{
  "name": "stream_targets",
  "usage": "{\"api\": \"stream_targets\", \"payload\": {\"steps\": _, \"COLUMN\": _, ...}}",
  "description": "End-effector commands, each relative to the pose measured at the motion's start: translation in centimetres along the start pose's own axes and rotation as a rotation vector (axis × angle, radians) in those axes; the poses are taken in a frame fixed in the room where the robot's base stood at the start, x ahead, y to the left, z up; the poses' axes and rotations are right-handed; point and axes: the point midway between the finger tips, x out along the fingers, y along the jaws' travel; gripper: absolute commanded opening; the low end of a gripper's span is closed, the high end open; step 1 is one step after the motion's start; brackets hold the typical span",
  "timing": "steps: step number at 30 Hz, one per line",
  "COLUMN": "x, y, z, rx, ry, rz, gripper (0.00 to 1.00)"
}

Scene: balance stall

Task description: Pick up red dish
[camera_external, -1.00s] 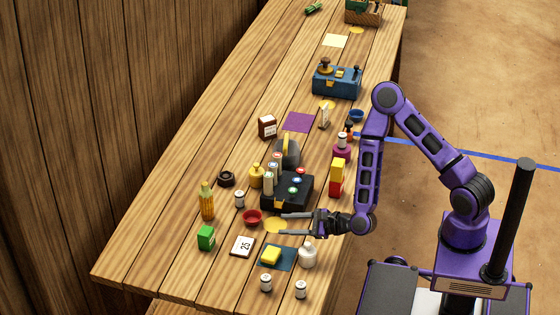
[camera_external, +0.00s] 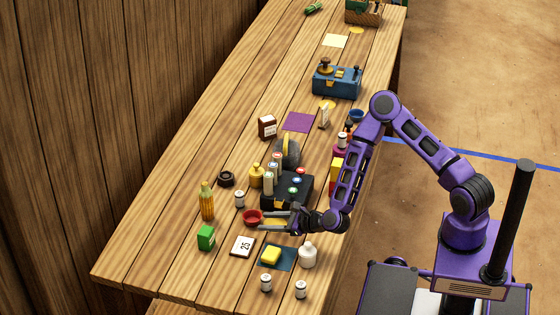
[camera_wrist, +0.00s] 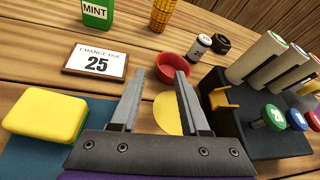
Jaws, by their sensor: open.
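The red dish (camera_external: 252,217) is a small round bowl standing upright on the wooden table. In the wrist view the red dish (camera_wrist: 174,69) lies just ahead of my fingertips, near the right one. My gripper (camera_external: 263,221) is open and low over the table, with its fingertips close to the dish's right side. In the wrist view my gripper (camera_wrist: 159,74) shows two spread grey fingers with nothing held between them. I cannot tell whether a finger touches the dish.
A yellow disc (camera_wrist: 166,112) lies under the fingers. The dark button box (camera_wrist: 255,125) with upright tubes stands close on the right.

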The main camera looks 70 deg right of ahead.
Motion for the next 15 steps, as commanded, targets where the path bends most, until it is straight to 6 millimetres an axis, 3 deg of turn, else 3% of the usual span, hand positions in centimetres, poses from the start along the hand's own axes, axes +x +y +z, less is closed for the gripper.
{"api": "stream_targets", "payload": {"steps": 15, "x": 5.8, "y": 0.0, "z": 0.0, "rx": -0.001, "ry": 0.000, "rz": 0.000, "gripper": 0.45}}
